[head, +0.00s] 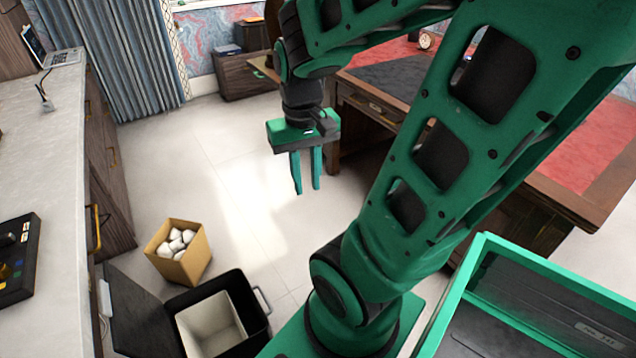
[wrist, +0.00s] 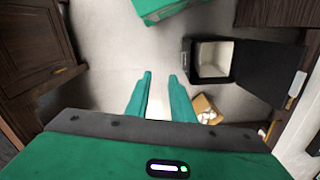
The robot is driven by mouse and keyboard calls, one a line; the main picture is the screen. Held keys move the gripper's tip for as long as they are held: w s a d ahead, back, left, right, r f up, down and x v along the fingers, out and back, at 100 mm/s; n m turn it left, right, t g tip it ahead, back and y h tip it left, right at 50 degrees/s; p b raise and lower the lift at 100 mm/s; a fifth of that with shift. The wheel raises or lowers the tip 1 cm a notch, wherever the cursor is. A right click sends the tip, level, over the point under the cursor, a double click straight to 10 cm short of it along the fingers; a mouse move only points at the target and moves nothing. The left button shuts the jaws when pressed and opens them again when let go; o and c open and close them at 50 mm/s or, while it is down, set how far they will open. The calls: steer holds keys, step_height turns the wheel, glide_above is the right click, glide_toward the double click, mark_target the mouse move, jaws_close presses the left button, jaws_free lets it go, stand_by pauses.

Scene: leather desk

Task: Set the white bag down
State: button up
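My gripper (head: 306,190) hangs fingers-down above the bare floor, left of the wooden desk in the head view. Its two green fingers are apart, and I see nothing held between them. In the wrist view the gripper (wrist: 160,76) has floor showing between its fingers, with a bright patch low in the gap that looks like light on the floor. I cannot make out a separate white bag in either view. A cardboard box (head: 193,262) holds several white rounded lumps (head: 177,243); I cannot tell what they are.
A black bin (head: 259,322) with its lid open and a pale inside stands in front of the box. A grey counter (head: 60,190) runs along the left. The leather-topped desk (head: 400,82) is at the right. The floor (head: 215,170) between is clear.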

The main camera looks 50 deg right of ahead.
steer(key=shift+y, duration=0.3)
steer(key=s, duration=0.1)
steer(key=s+r, duration=0.1)
steer(key=s, duration=0.1)
steer(key=s+a, duration=0.1)
steer(key=s, duration=0.1)
steer(key=shift+r, duration=0.4)
steer(key=shift+w+f, duration=0.25)
steer(key=shift+w, duration=0.4)
